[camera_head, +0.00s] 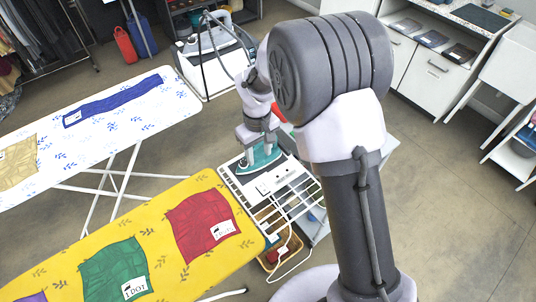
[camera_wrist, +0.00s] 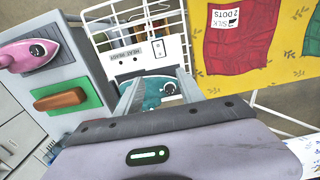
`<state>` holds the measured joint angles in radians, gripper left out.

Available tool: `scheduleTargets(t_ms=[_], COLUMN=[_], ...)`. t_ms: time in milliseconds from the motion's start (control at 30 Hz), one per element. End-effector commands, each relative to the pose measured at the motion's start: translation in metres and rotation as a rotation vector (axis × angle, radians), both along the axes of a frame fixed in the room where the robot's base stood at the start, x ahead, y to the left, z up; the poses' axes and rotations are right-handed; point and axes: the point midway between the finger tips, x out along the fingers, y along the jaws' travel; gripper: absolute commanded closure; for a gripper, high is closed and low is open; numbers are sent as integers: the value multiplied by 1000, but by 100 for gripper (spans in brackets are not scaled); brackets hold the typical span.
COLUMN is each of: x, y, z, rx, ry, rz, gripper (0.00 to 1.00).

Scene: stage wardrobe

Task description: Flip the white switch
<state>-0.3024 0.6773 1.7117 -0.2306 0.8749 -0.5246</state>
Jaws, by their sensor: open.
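The switch's position is too small to tell. In the head view the panel (camera_head: 268,185) lies just in front of my gripper (camera_head: 258,152). In the wrist view my gripper (camera_wrist: 160,88) is open, its fingers pointing toward the panel. A teal iron (camera_wrist: 160,94) with a dark dial shows between and below the fingers; I cannot tell whether they touch it.
A pink iron (camera_wrist: 30,54) and a brown-handled item (camera_wrist: 60,100) on a green pad lie left in the wrist view. A yellow ironing board (camera_head: 165,258) with coloured cloths borders the rack (camera_head: 290,200). A white patterned board (camera_head: 110,115) stands behind.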

Motion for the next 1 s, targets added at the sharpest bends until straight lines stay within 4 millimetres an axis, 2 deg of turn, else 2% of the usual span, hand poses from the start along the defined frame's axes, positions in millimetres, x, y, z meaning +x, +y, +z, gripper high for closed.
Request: scheduleTargets(t_ms=[167,400,500,700,1000], x=[-1,-1,-1,-1,-1], y=[-1,-1,-1,-1,-1], z=[-44,-118,-141,-167,-172], rx=[-1,-1,-1,0,0], ry=[5,4,4,2,1], rz=[1,-2,-3,-3,-4], gripper=[55,55,55,55,55])
